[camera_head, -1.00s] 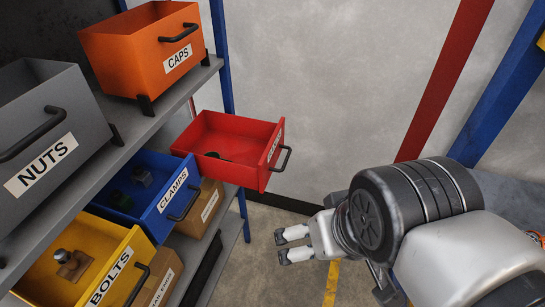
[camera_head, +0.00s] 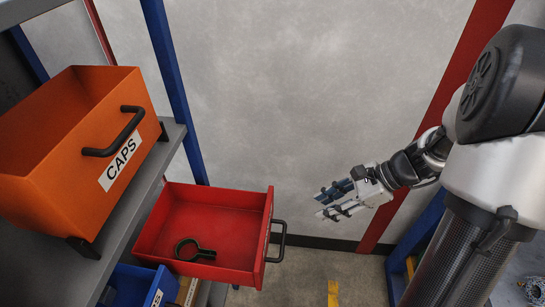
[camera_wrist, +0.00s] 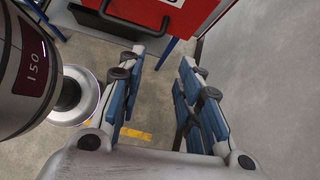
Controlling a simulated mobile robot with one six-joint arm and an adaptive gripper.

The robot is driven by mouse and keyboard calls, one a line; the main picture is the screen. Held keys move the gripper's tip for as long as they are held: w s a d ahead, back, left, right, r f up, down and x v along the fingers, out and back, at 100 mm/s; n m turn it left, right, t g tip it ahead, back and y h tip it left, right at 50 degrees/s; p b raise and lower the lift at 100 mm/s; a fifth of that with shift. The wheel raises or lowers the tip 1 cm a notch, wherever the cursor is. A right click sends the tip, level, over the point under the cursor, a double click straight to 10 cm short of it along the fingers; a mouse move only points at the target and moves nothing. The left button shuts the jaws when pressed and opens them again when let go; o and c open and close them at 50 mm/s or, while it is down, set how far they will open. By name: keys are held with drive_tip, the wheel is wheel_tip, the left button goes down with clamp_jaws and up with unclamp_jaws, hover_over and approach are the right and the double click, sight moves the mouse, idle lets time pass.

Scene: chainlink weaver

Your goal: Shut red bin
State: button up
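The red bin (camera_head: 218,228) is pulled out from the shelf like an open drawer. A black clamp-like part (camera_head: 194,250) lies on its floor. Its dark handle (camera_head: 277,240) is on the front face, at the right. My gripper (camera_head: 328,200) is open and empty, to the right of the handle and apart from it. In the wrist view, the red bin's front (camera_wrist: 165,14) shows at the top, beyond the two spread blue-padded fingers (camera_wrist: 158,105). Part of the bin's dark handle (camera_wrist: 120,22) shows there at upper left.
An orange CAPS bin (camera_head: 90,150) stands on the grey shelf (camera_head: 135,205) at left. A blue bin (camera_head: 135,287) is below the red one. A blue post (camera_head: 172,85) rises behind it. Open floor (camera_head: 300,275) lies right of the red bin.

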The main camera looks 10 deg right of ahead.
drive_tip(key=shift+w+d+f+m, duration=0.35)
drive_tip(key=shift+w+d+m, duration=0.1)
drive_tip(key=shift+m, duration=0.05)
drive_tip(key=shift+c, duration=0.6)
drive_tip(key=shift+w+f, duration=0.2)
drive_tip(key=shift+w, duration=0.05)
drive_tip(key=shift+c, duration=0.6)
drive_tip(key=shift+a+f, duration=0.25)
drive_tip(key=shift+c, duration=0.8)
drive_tip(key=b+x, duration=0.3)
drive_tip(key=x, duration=0.5)
drive_tip(key=shift+a+f, duration=0.1)
drive_tip(key=shift+a, duration=0.05)
clamp_jaws()
drive_tip(key=shift+w+a+f+b, duration=0.1)
drive_tip(key=shift+w+a+b, duration=0.15)
drive_tip(key=shift+a, duration=0.45)
drive_tip(key=shift+w+a+b, duration=0.15)
drive_tip(key=shift+w+a, duration=0.2)
drive_tip(key=shift+a, duration=0.4)
drive_tip(key=shift+w+a+f+b, duration=0.1)
drive_tip(key=shift+w+a+b, duration=0.2)
drive_tip(key=shift+a, duration=0.4)
